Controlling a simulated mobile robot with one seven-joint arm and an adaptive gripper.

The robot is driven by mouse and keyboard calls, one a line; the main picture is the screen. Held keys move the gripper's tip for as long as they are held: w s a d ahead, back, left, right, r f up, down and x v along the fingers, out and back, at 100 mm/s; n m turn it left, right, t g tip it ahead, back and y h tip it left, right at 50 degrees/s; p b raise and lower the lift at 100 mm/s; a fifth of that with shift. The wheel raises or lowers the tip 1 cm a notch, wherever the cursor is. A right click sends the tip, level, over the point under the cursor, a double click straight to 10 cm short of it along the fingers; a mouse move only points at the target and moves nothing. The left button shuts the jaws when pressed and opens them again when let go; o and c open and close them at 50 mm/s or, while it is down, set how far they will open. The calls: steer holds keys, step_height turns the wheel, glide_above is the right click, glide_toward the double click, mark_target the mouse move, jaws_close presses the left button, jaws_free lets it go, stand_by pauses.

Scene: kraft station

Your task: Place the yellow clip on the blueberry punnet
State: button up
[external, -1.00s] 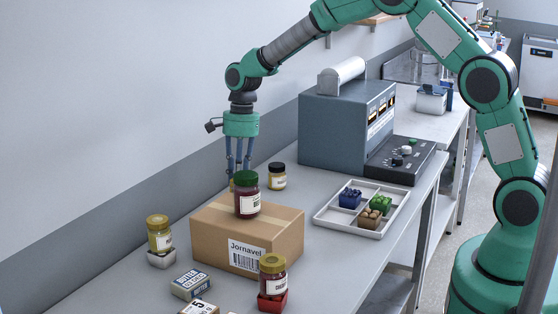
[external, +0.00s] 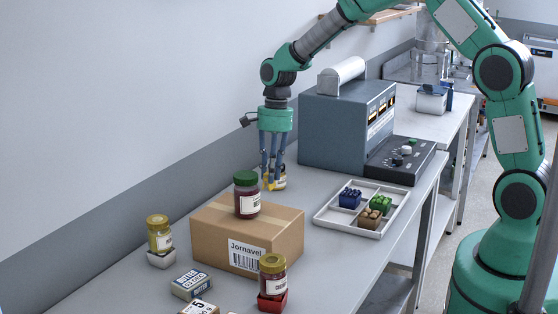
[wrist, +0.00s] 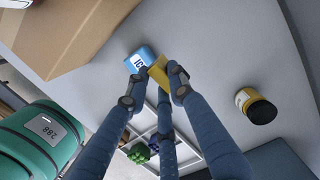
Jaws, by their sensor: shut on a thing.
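My gripper (external: 271,182) is shut on the yellow clip (wrist: 157,73), which shows between its fingertips in the wrist view. In the external view it is behind the cardboard box and in front of the black-lidded jar, where the clip is hard to separate from the jar's yellow. The blueberry punnet (external: 349,198) appears to be the dark blue one at the back left of the white divided tray (external: 333,225), well to the right of my gripper. In the wrist view, my fingers partly cover the tray.
A cardboard box (external: 222,238) with a green-lidded jar (external: 247,194) on top stands left of my gripper. A blue block (wrist: 141,58) lies near the clip. The black-lidded jar (wrist: 255,105) is close by. Green (external: 381,204) and brown (external: 368,219) punnets share the tray. A grey machine (external: 335,130) stands behind.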

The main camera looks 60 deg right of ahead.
steer(key=s+d+p, duration=0.1)
steer(key=s+d, duration=0.2)
steer(key=s, duration=0.7)
steer(key=s+d+p, duration=0.2)
steer(key=s+d, duration=0.2)
steer(key=s, duration=0.7)
steer(key=s+d+p, duration=0.2)
steer(key=s+d, duration=0.2)
steer(key=s, duration=0.7)
steer(key=shift+s+d, duration=0.2)
steer(key=shift+w+f, duration=0.1)
glide_above(351, 193)
steer(key=shift+d+f, duration=0.35)
steer(key=shift+f, duration=0.4)
steer(key=shift+f, duration=0.1)
steer(key=shift+f, duration=1.6)
steer(key=shift+f, duration=0.1)
